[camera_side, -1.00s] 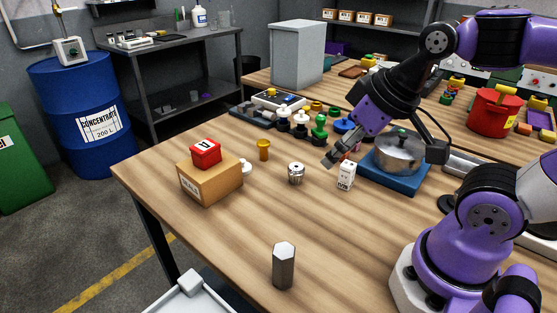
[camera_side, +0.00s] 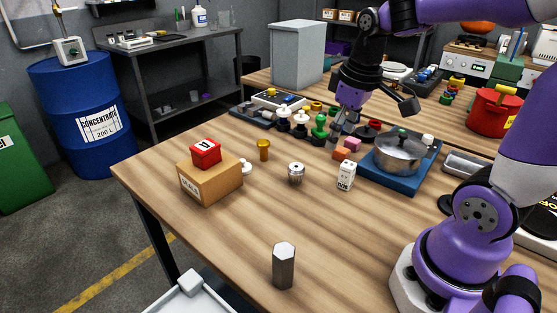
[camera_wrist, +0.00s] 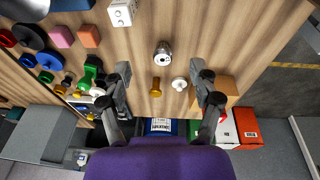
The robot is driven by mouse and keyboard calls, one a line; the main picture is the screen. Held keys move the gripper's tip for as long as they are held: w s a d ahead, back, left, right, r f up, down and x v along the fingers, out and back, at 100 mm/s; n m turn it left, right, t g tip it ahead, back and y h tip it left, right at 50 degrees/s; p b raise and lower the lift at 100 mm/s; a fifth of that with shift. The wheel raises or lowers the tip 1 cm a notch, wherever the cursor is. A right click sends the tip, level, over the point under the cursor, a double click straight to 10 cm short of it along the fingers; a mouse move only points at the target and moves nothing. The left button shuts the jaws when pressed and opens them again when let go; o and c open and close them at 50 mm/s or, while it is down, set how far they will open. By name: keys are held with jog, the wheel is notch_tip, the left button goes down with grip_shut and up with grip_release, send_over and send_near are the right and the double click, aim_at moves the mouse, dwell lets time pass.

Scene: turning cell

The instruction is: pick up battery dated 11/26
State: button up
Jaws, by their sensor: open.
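A white block-shaped battery (camera_side: 346,175) stands upright on the wooden table, just left of the blue tray in the side view. Dark print shows on its face, but I cannot read the date surely. A white block that looks like the same battery (camera_wrist: 121,12) is at the top of the wrist view, left of centre. My gripper (camera_side: 341,140) is open and empty, pointing down behind the battery in the side view. In the wrist view my gripper (camera_wrist: 165,80) has its fingers spread wide, with the battery beyond them and not between them.
A silver knurled part (camera_side: 297,173), a yellow peg (camera_side: 263,149) and a cardboard box (camera_side: 212,182) with a red block (camera_side: 206,152) stand to the left. A pot (camera_side: 398,153) sits on the blue tray (camera_side: 368,181). The front of the table is mostly clear, except for a hexagonal metal bar (camera_side: 283,266).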

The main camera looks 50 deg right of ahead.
jog(key=g, duration=0.2)
send_over(345, 175)
jog(key=d, duration=0.1)
jog(key=shift+y, duration=0.3)
jog(key=f, duration=0.2)
jog(key=w+f, duration=0.1)
jog(key=f, duration=0.1)
jog(key=shift+d, duration=0.1)
jog(key=f, duration=0.4)
jog(key=shift+s+d+f, duration=0.1)
jog(key=shift+d+f, duration=0.2)
notch_tip(345, 175, down, 6)
jog(key=shift+a+f, duration=0.1)
jog(key=shift+a, duration=0.05)
grip_shut()
